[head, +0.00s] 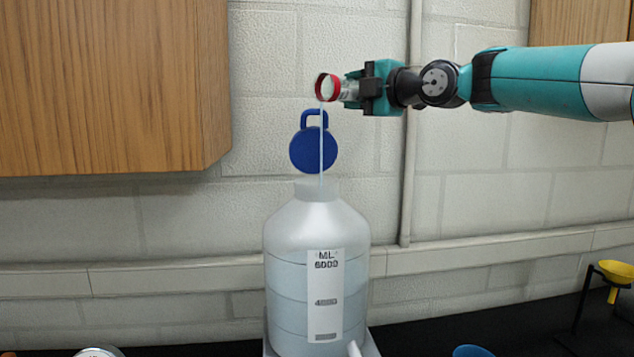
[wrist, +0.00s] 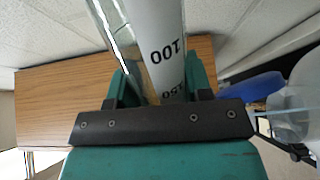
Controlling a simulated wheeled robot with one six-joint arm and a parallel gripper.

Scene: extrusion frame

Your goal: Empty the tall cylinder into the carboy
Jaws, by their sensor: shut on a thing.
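The tall cylinder (head: 329,87) has a red rim and is tipped over in my gripper (head: 366,88), its mouth above the carboy. A thin pale stream runs from the mouth down into the neck of the carboy (head: 287,228), a large translucent jug with a white label reading ML 6000. In the wrist view my gripper (wrist: 162,92) is shut on the cylinder (wrist: 157,30), which shows printed marks 100 and 150. The carboy also shows at the right edge of the wrist view (wrist: 296,85), partly cut off. The carboy's base is cut off in the head view.
A blue round cap with a handle (head: 308,152) shows behind the stream, by the carboy's neck. A wooden cabinet (head: 110,85) hangs at the left. A yellow funnel on a stand (head: 615,272) is at the far right. A blue object (head: 472,351) shows at the bottom edge.

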